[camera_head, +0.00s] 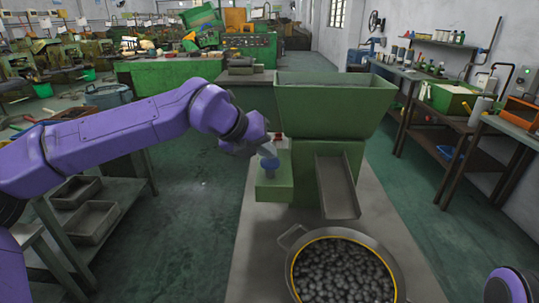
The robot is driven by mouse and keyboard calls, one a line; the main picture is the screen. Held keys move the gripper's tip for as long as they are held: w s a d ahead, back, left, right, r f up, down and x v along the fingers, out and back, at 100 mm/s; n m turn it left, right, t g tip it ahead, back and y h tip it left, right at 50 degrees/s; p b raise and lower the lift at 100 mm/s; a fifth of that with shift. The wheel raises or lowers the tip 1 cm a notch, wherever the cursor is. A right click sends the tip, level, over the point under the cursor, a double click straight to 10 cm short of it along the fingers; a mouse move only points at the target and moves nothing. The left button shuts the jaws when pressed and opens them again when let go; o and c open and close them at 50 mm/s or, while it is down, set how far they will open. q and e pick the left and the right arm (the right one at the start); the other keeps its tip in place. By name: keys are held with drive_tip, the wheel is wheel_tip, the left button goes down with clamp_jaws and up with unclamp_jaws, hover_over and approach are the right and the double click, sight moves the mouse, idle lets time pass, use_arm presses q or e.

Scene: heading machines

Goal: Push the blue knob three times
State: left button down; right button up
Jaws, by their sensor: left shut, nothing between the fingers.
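The blue knob (270,164) sits on a green box (274,189) on the left side of the green machine (332,112). My left gripper (268,152) is shut and empty, right above the knob. I cannot tell whether its fingertips touch the knob. A red and white part (281,141) shows just behind the knob. Only a purple link of my right arm shows at the bottom right; its gripper is out of view.
A pan of dark round pieces (345,272) stands on the table below the machine's chute (337,187). Workbenches (470,150) line the right wall. A metal shelf with trays (85,215) stands at the left. Green floor lies open between.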

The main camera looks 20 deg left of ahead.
sight(266, 161)
use_arm(q)
drive_tip(key=shift+f+b, duration=0.3)
drive_tip(key=shift+f, duration=0.3)
drive_tip(key=shift+r+p, duration=0.4)
wheel_tip(266, 161, up, 6)
drive_tip(key=p, duration=0.5)
drive_tip(key=shift+w+r, duration=0.1)
drive_tip(key=shift+r, duration=0.1)
drive_tip(key=shift+f, duration=0.15)
